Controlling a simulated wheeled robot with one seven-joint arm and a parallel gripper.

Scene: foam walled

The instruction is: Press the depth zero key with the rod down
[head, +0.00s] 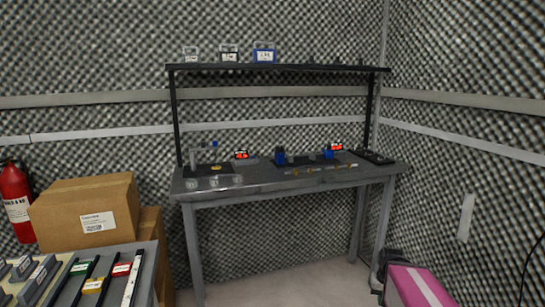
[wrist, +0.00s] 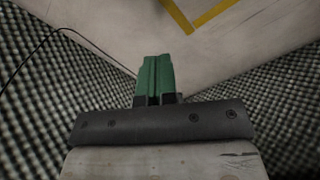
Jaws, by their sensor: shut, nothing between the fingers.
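My gripper (wrist: 153,60) shows in the wrist view with its two green fingers together and nothing between them. It points at bare pale floor and is away from the bench; it is not in the head view. The workbench (head: 285,180) stands against the back wall in the head view. On it are two small red-lit displays, one at left (head: 241,155) and one at right (head: 336,147), with blue-topped devices near them. The depth zero key and the rod are too small to make out at this distance.
A shelf (head: 290,67) above the bench holds several labelled boxes. A side table (head: 150,255) with tools is at lower left, beside cardboard boxes (head: 85,212) and a fire extinguisher (head: 16,198). A pink case (head: 420,287) lies at lower right. Floor before the bench is clear.

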